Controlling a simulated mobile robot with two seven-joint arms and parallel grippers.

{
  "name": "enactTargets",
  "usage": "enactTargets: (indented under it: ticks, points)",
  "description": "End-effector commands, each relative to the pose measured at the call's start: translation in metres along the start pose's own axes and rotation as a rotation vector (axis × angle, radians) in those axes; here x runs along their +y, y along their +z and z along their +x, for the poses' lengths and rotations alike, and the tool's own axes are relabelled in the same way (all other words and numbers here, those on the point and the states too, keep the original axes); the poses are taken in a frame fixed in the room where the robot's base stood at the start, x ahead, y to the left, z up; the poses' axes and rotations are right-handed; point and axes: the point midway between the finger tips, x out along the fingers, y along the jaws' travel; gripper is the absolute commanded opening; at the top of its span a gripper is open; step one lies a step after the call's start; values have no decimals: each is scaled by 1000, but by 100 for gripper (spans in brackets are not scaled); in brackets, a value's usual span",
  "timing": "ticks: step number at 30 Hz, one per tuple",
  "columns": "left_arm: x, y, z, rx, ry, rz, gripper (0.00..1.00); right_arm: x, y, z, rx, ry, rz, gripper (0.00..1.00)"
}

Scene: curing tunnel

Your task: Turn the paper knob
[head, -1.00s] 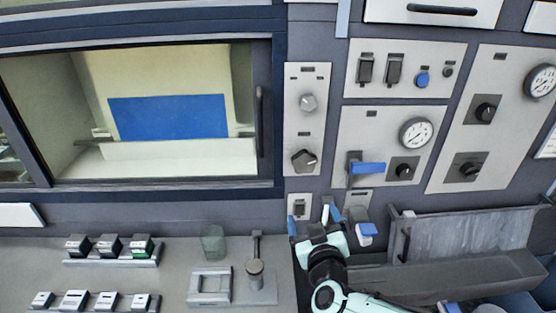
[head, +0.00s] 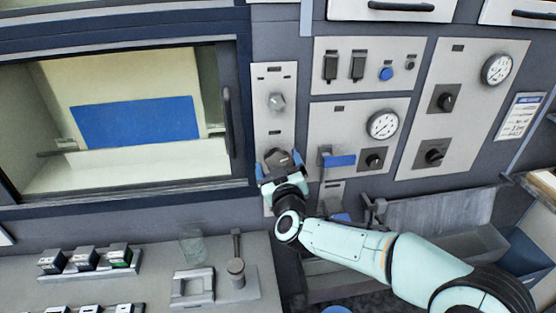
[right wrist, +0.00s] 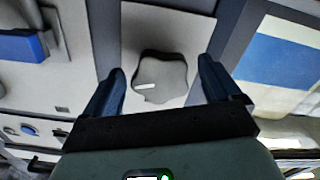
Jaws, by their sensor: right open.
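My right gripper (head: 279,164) is open in front of the lower knob. In the right wrist view the lobed knob (right wrist: 164,72), with a white pointer mark, lies between the spread blue fingers, with gaps on both sides. My left gripper is not in view.
A panel to the right carries a blue-handled lever (head: 340,160), a gauge (head: 382,125) and a small dark knob (head: 373,160). The window's handle (head: 228,120) is to the left. Below is a counter with a glass (head: 193,247) and a metal fixture (head: 192,287).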

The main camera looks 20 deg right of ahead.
Motion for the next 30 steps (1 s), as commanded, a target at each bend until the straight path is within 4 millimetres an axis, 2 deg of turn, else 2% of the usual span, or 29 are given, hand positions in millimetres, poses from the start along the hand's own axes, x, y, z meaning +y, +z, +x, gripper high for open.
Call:
enactTargets:
  ticks: [3, 11, 12, 16, 17, 30]
  points:
    - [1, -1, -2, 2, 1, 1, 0, 0, 0, 6, 0, 0, 0, 91]
    - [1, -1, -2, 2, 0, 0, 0, 0, 1, 7, -1, 0, 0, 91]
    - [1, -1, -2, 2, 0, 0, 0, 0, 1, 7, -1, 0, 0, 84]
    - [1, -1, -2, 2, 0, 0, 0, 0, 1, 7, -1, 0, 0, 42]
    - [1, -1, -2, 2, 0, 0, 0, 0, 1, 7, -1, 0, 0, 39]
    - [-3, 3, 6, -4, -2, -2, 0, -1, 2, 7, -1, 0, 84, 40]
